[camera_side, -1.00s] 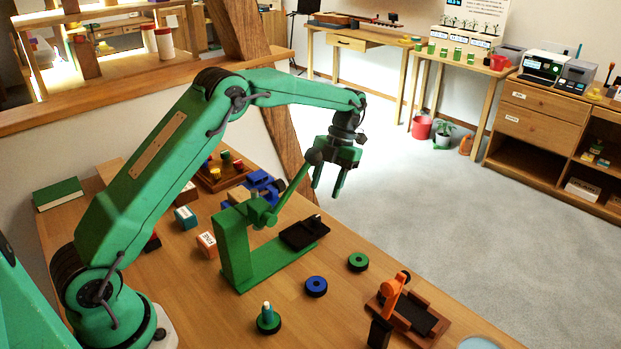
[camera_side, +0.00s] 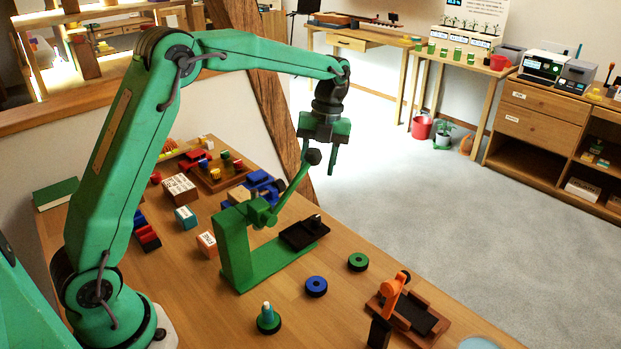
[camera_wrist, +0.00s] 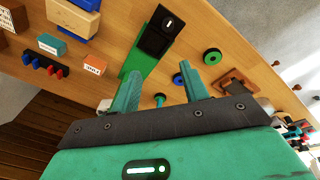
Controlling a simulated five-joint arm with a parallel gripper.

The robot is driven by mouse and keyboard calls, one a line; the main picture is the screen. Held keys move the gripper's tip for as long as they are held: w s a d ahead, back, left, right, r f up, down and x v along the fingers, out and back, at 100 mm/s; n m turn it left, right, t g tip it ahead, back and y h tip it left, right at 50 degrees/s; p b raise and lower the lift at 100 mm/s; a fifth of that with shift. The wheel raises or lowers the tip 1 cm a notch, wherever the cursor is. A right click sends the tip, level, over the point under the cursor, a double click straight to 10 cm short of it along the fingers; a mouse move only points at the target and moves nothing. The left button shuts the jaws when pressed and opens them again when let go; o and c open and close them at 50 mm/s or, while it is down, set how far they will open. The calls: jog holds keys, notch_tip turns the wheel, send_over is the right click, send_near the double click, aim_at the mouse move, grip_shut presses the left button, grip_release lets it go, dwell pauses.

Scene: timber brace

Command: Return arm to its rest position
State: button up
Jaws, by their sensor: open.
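My gripper (camera_side: 325,156) is open and empty. In the side view it hangs in the air above the far end of the green lever stand (camera_side: 232,245), with its fingers pointing down. The stand's slanted lever with a black knob rises close to the gripper in the picture; I cannot tell if they touch. In the wrist view the two green fingers (camera_wrist: 163,90) are spread apart with nothing between them. The arm is bent high, its upper link steep and its forearm nearly level.
A timber brace (camera_side: 268,110) slants behind the arm. The table's front middle has free room.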

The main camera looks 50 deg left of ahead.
jog(key=s+d+r+n+t, duration=0.1)
jog(key=s+r+n+t, duration=0.3)
jog(key=s+r+n, duration=0.7)
jog(key=s+f+n+t, duration=0.4)
jog(key=s+n, duration=1.1)
jog(key=shift+s+d+n, duration=0.25)
jog(key=shift+d+n, duration=0.15)
